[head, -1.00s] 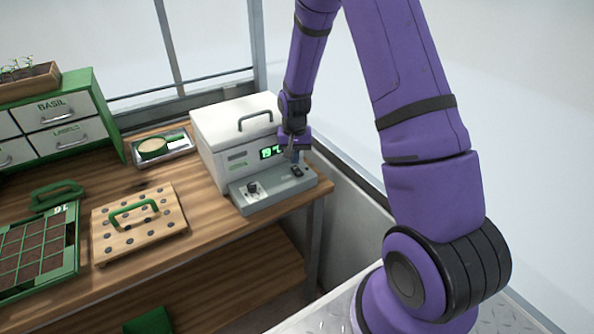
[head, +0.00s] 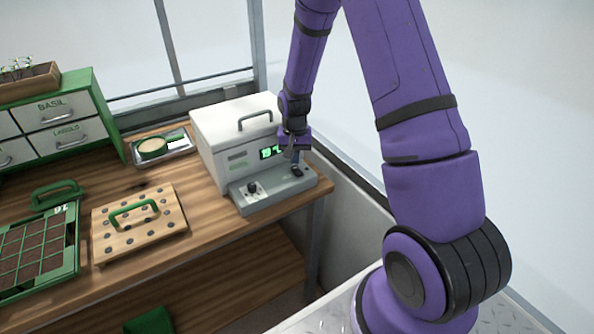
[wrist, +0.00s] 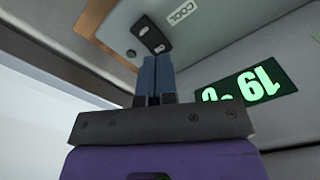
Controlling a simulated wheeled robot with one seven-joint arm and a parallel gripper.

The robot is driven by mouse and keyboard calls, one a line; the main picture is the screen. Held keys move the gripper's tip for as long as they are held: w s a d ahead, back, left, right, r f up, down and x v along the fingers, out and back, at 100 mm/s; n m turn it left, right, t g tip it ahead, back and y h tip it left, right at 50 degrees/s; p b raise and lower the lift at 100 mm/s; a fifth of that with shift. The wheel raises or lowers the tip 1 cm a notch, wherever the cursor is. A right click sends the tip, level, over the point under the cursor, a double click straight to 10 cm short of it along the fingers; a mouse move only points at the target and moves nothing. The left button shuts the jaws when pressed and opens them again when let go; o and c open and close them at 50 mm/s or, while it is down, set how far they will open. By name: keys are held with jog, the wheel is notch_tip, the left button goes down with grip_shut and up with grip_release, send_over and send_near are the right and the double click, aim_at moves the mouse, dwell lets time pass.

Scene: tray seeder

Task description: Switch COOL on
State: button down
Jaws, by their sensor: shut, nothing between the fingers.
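The COOL switch is a black rocker (wrist: 150,35) on the grey control panel (wrist: 205,22), beside a white COOL label (wrist: 181,13) in the wrist view. In the head view the rocker (head: 297,171) sits near the panel's right end. My gripper (wrist: 155,60) is shut and empty, its blue fingertips pointing at the rocker and very close to its near end. I cannot tell whether they touch. A small dark round spot (wrist: 131,54) shows beside the rocker. In the head view my gripper (head: 294,160) hangs just above the panel.
The white lidded box (head: 237,122) with a green lit display (head: 270,152) stands right behind the panel. A black knob (head: 252,188) is on the panel's left. A pegged wooden board (head: 140,228) and a green seed tray (head: 72,255) lie further left on the bench.

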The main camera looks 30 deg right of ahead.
aim_at(295, 168)
jog(key=shift+f, duration=1.25)
dwell(0.9)
jog(key=shift+r, duration=3.5)
